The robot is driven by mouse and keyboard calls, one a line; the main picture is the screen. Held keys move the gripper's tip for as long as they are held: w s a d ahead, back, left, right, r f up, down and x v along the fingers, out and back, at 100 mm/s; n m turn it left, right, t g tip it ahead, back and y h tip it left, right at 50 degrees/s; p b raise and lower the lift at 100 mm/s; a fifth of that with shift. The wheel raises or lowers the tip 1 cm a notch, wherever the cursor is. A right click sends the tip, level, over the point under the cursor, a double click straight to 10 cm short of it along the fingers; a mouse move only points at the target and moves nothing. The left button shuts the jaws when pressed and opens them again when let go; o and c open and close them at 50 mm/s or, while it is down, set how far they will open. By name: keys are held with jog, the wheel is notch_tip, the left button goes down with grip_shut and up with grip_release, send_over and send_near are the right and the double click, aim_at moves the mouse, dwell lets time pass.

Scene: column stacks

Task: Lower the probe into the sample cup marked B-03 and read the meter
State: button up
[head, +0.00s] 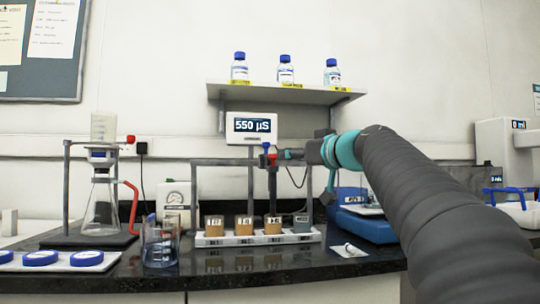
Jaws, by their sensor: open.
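The wall meter (251,127) reads 550 µS. My gripper (281,156) reaches in from the right beside the red and blue parts at the probe's top. It is open; its fingertips are small and partly hidden.
A glass beaker (160,243) and a flask stand (66,190) are at left. A blue device (366,225) stands at right. A shelf (285,91) with three bottles hangs above.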

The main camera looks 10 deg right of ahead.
aim_at(273, 156)
jog(key=p+x, duration=0.2)
jog(key=x, duration=0.7)
jog(key=shift+a, duration=0.1)
grip_shut()
